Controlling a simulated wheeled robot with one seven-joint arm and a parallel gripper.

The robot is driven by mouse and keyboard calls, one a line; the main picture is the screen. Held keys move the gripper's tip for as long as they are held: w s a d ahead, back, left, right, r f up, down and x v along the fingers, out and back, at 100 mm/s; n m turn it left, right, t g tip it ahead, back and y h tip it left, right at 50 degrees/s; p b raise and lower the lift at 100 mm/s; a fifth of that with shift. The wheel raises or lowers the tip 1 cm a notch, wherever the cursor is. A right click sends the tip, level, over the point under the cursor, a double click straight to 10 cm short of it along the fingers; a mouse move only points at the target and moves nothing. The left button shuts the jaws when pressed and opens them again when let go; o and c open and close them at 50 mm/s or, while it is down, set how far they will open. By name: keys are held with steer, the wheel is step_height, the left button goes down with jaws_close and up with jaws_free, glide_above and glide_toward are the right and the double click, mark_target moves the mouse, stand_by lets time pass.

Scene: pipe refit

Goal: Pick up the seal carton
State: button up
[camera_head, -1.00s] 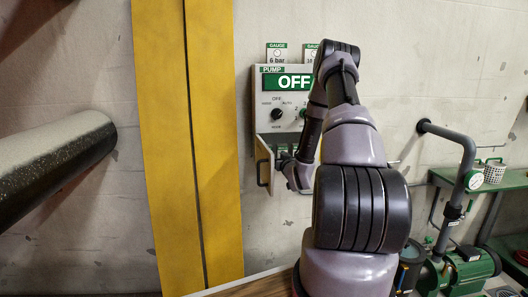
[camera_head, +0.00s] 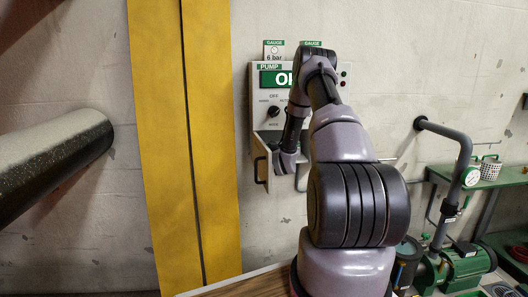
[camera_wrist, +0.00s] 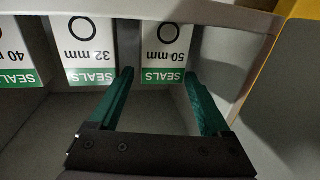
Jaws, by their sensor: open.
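In the wrist view, three white seal cartons with green SEALS bands stand in a row in a grey compartment. They are the 40 mm carton (camera_wrist: 16,50), the 32 mm carton (camera_wrist: 90,45) and the 50 mm carton (camera_wrist: 166,45). My gripper (camera_wrist: 159,76) is open, its two green fingers pointing at the 50 mm carton. The fingertips are near its lower end, one towards each side; I cannot tell whether they touch it. In the head view the cartons and fingers are hidden by my arm and the open box below the pump panel.
The pump panel (camera_head: 266,100) is on the wall, with the box's open front (camera_head: 261,162) below it. The compartment's grey wall (camera_wrist: 225,45) is close to the right finger. Yellow wall strips (camera_head: 185,150), a dark pipe (camera_head: 60,155) and a green pump (camera_head: 468,266) stand around.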

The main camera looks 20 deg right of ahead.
steer(key=c, duration=1.1)
steer(key=shift+c, duration=0.2)
steer(key=shift+s+r, duration=0.1)
steer(key=shift+r, duration=0.05)
